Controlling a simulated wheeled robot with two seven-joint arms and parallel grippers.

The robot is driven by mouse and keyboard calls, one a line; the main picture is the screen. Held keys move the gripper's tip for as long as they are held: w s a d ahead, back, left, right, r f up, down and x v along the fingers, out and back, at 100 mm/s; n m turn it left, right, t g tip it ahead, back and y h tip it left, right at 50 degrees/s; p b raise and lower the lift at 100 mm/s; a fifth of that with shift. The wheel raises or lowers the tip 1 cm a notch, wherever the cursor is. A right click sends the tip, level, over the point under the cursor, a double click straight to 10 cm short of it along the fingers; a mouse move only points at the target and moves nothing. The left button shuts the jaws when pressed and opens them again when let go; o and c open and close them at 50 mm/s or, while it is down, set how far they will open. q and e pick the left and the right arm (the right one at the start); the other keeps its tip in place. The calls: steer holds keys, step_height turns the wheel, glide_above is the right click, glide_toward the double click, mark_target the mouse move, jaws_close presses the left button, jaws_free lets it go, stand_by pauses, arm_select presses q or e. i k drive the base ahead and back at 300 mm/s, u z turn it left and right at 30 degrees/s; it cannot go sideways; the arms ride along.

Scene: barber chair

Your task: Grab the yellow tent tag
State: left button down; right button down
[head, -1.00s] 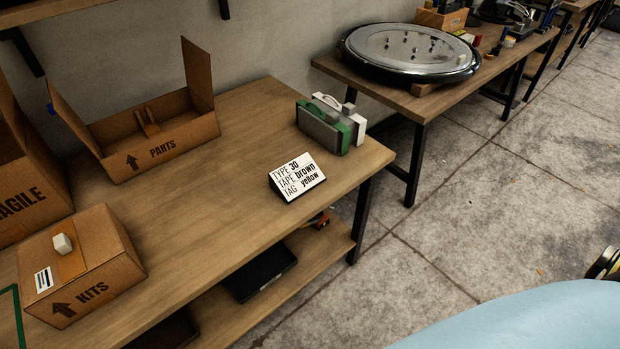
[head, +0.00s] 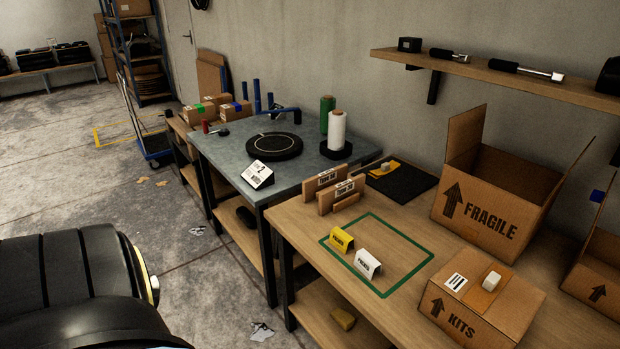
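The yellow tent tag (head: 341,240) stands on the wooden bench, at the left edge of a green outlined rectangle (head: 408,240). A white tent tag (head: 367,263) stands just to its right and nearer the front, also by the outline's edge. The two tags are close together but look apart. Both carry dark print too small to read surely. Neither of my grippers is in view; a dark rounded part of my own body fills the lower left corner.
A KITS box (head: 482,300) and an open FRAGILE box (head: 494,203) stand right of the outline. Brown upright holders (head: 336,193) and a black mat (head: 401,183) lie behind the tags. A metal-topped table (head: 222,151) adjoins at left. The outlined area's middle is clear.

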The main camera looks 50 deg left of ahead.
mark_target(340, 239)
steer(key=u, duration=1.3)
